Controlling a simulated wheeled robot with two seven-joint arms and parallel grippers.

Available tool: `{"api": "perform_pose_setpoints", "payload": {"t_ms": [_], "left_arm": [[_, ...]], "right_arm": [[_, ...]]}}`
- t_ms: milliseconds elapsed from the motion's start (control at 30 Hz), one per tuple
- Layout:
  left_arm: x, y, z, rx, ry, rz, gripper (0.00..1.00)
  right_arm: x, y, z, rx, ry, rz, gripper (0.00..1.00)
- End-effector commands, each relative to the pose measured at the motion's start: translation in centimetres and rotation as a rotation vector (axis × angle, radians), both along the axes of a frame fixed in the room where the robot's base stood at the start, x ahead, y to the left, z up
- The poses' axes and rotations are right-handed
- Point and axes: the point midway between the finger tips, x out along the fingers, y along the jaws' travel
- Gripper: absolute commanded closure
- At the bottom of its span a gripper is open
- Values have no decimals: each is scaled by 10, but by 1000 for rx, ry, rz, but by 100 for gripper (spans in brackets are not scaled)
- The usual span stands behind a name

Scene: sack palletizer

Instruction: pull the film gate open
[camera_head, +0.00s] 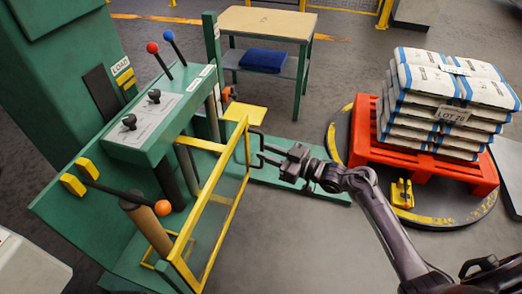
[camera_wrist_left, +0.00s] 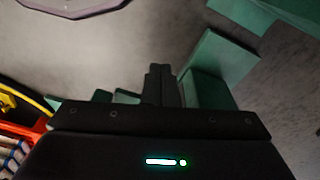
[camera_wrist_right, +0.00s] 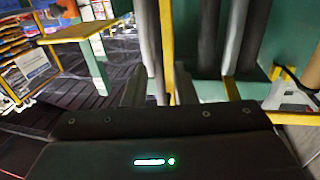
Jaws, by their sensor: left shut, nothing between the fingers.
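The film gate (camera_head: 243,172) is a yellow frame with a see-through panel on the front of the green machine. A dark handle (camera_head: 256,139) sits on its far upright. My right gripper (camera_head: 264,153) is at that handle, fingers apart. My left gripper (camera_wrist_left: 160,85) shows only in the left wrist view, shut and empty above the floor.
The green machine has a control panel (camera_head: 150,125) with red and blue levers, and an orange-tipped lever (camera_head: 130,197). A red pallet (camera_head: 370,140) of stacked sacks (camera_head: 445,100) stands on a round turntable at right. A wooden-topped table (camera_head: 268,22) stands behind. Floor is clear in front of the gate.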

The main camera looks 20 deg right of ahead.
Motion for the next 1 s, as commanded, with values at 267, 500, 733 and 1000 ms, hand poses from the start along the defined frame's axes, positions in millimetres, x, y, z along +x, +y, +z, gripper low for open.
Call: {"api": "perform_pose_setpoints", "payload": {"t_ms": [267,500,733,1000], "left_arm": [[1,-2,1,-7,-14,-6,100],[1,-3,1,-7,-15,-6,100],[1,-3,1,-7,-16,-6,100],[1,-3,1,-7,-16,-6,100]], "right_arm": [[18,17,-1,0,0,-1,75],[18,18,-1,-1,1,-1,75],[18,18,-1,-1,1,-1,100],[18,18,-1,-1,1,-1,100]]}}
